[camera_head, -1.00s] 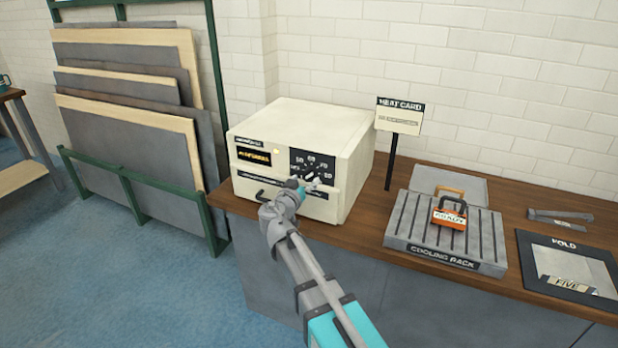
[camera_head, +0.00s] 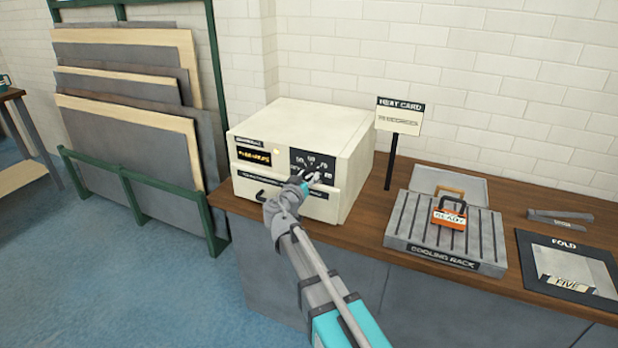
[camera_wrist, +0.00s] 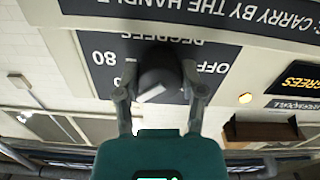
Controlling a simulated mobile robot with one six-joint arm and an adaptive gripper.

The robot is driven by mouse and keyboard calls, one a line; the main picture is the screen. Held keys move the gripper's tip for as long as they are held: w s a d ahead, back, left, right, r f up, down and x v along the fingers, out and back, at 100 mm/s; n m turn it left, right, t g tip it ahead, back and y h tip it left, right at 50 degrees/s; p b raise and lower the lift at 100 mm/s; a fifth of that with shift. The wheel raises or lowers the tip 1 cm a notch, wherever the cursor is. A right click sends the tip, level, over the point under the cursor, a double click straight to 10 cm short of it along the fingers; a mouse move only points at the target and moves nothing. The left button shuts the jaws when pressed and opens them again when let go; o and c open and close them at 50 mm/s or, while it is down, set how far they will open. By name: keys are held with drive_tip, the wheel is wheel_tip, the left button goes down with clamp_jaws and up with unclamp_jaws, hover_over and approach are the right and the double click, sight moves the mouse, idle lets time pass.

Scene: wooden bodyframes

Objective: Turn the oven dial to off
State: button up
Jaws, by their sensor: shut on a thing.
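The cream oven (camera_head: 345,130) stands on the wooden counter, with a black dial plate (camera_head: 318,158) on the right of its front. My gripper (camera_head: 318,178) is at that plate and covers part of it. In the wrist view, which is upside down, the dark round dial (camera_wrist: 160,72) sits between the two fingers of my gripper (camera_wrist: 160,84), which are shut on its sides. A white mark shows on the dial, at its lower edge in this view. "OFF" is printed to the right of the dial, partly hidden by a finger, and "80" to the left.
A heat card (camera_head: 400,115) on a post stands right of the oven. Boards lean in a green rack (camera_head: 140,220) at left.

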drive_tip(key=shift+d, duration=0.35)
drive_tip(key=shift+c, duration=0.5)
drive_tip(key=shift+a, duration=0.2)
